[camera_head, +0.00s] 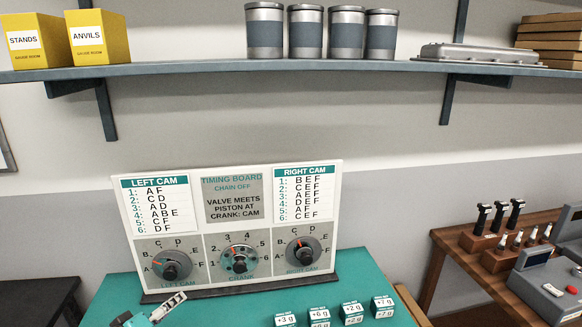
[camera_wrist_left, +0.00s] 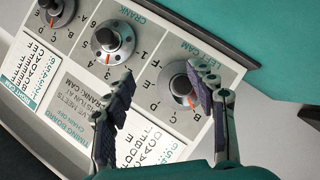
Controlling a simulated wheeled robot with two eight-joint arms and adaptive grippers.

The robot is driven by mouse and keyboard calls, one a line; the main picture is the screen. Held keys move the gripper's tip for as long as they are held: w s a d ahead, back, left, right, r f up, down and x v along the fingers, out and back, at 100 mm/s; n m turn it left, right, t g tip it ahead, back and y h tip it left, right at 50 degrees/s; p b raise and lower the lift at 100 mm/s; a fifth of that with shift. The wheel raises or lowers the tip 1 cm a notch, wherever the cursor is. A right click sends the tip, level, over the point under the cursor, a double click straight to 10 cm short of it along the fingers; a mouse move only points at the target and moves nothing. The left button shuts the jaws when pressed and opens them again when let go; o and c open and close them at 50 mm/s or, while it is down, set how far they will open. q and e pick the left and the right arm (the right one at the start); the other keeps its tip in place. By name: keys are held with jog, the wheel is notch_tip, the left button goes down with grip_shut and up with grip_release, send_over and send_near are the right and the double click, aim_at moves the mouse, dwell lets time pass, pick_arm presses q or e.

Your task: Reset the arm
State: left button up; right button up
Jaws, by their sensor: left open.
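My left gripper (camera_head: 165,308) shows at the bottom of the head view, low in front of the timing board (camera_head: 232,187). The board stands upright at the back of the teal table. It carries the left cam knob (camera_head: 170,270), the crank knob (camera_head: 239,264) and the right cam knob (camera_head: 302,254). In the left wrist view the left cam knob (camera_wrist_left: 178,86) is partly covered by a fingertip; I cannot tell whether they touch. My right gripper is out of view.
Small teal-and-white labelled blocks (camera_head: 352,309) sit at the front of the teal table (camera_head: 352,262). A wooden bench (camera_head: 455,245) with tools is at the right. A shelf (camera_head: 200,67) with yellow boxes and metal cans runs above. Bare table lies between the board and the blocks.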

pick_arm(q)
jog(key=s+d+f+m+g, duration=0.25)
jog(key=s+d, duration=0.25)
jog(key=d, duration=0.6)
jog(key=s+d+m+g, duration=0.1)
jog(key=s, duration=0.2)
jog(key=s+d+f+m+g+y, duration=0.1)
jog(key=s+d+m, duration=0.1)
jog(key=s, duration=0.2)
jog(key=s+d+f+m+g, duration=0.1)
jog(key=s+d+m, duration=0.1)
jog(key=s, duration=0.1)
jog(key=shift+s+f+g+y, duration=0.1)
jog(key=shift+s+g+y, duration=0.15)
jog(key=shift+s+y, duration=0.15)
jog(key=shift+s+a, duration=0.1)
jog(key=shift+s, duration=0.1)
jog(key=shift+w, duration=0.15)
